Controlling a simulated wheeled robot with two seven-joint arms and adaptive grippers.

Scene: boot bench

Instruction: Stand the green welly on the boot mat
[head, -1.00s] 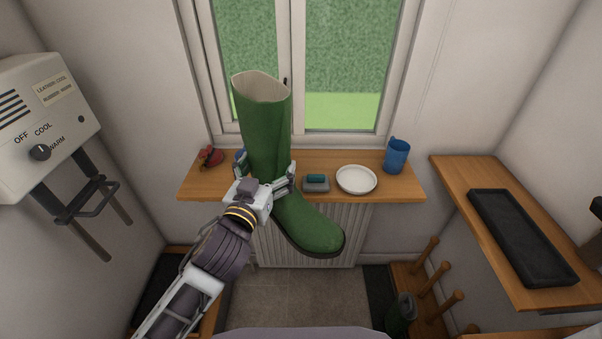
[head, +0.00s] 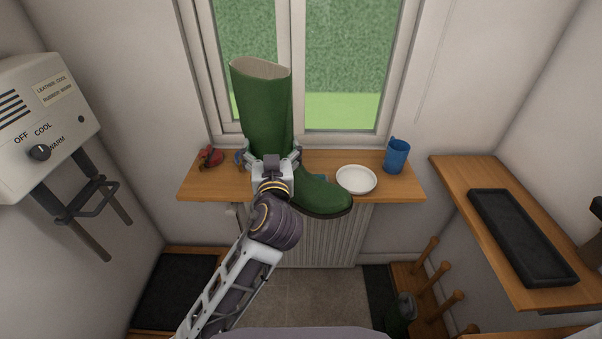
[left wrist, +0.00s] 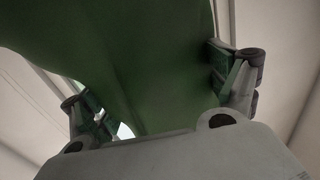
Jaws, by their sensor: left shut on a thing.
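The green welly (head: 265,112) is upright in the head view, its open top against the window and its toe pointing right. My left gripper (head: 271,160) is shut on its lower shaft and holds it in front of the windowsill shelf. In the left wrist view the green shaft (left wrist: 130,60) fills the space between the fingers. A flat black tray-like mat (head: 520,240) lies empty on the right shelf. Another dark mat (head: 178,290) lies low at the left; I cannot tell which is the boot mat. My right gripper is not clearly seen.
The windowsill shelf (head: 215,185) holds a white dish (head: 356,179), a blue mug (head: 397,156) and a red object (head: 210,157). A dryer box (head: 45,125) with bars hangs at left. Wooden pegs (head: 440,275) and another dark green boot (head: 400,318) are lower right.

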